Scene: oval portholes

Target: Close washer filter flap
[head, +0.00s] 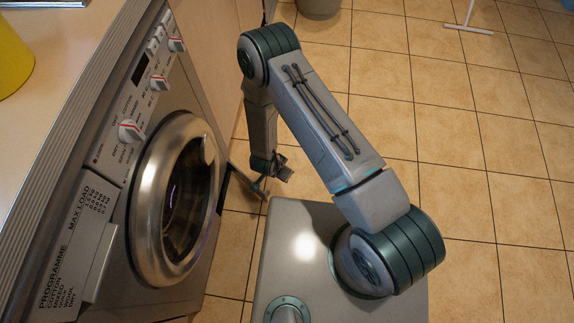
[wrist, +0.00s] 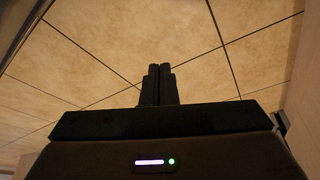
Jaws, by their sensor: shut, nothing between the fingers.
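The washer (head: 112,150) stands at the left in the head view, with its round chrome-rimmed door (head: 175,200) closed. Floor tiles lie behind the fingers. In the head view my arm reaches down beside the washer's far side, and its end is small and partly unclear there.
A worktop (head: 60,75) with a yellow container (head: 12,58) runs above the washer. Wooden cabinet fronts (head: 212,40) continue beyond it. The tiled floor (head: 480,180) at right is open.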

